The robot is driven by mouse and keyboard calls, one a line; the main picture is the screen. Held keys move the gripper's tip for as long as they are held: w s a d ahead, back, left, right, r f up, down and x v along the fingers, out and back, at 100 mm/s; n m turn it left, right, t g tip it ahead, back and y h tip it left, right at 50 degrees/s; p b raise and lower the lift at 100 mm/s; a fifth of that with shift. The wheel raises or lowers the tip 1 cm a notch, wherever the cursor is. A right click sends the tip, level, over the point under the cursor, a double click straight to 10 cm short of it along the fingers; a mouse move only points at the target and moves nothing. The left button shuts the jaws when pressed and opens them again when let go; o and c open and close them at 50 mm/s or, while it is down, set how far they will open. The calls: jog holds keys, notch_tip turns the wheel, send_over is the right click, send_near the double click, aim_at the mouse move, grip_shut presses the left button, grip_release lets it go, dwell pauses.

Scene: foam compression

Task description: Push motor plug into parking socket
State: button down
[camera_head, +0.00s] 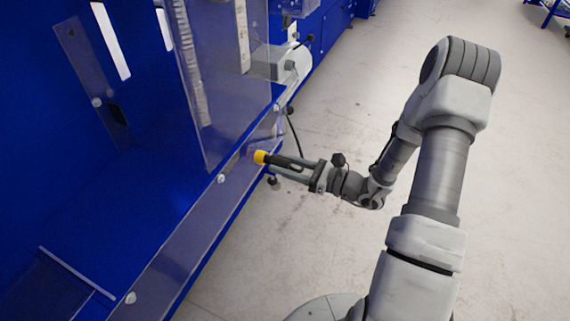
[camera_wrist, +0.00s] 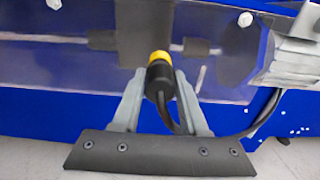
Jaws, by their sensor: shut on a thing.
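The motor plug (camera_wrist: 159,77) is black with a yellow front end, and a black cable runs from its back. My gripper (camera_wrist: 160,82) is shut on the plug's black body, one finger on each side. In the head view the plug's yellow end (camera_head: 260,157) points left, at the clear panel on the blue machine's side. My gripper (camera_head: 285,166) holds it there from the right. I cannot pick out the parking socket for sure; in the wrist view a dark grey block (camera_wrist: 147,40) lies just beyond the yellow end. I cannot tell whether the plug touches it.
A grey motor housing (camera_wrist: 285,55) sits on the machine at the right of the wrist view, with the cable passing below it. The blue machine (camera_head: 110,185) fills the left of the head view. The pale floor (camera_head: 335,110) beside it is clear.

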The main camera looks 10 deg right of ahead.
aim_at(290, 166)
jog(key=shift+x, duration=0.9)
jog(key=shift+c, duration=1.8)
grip_release()
jog(key=shift+s+d, duration=0.1)
jog(key=shift+p+v, duration=0.35)
jog(key=shift+v, duration=2.5)
jog(key=p+v, duration=0.3)
jog(key=v, duration=1.4)
jog(key=shift+s+d, duration=0.15)
jog(key=shift+d, duration=0.05)
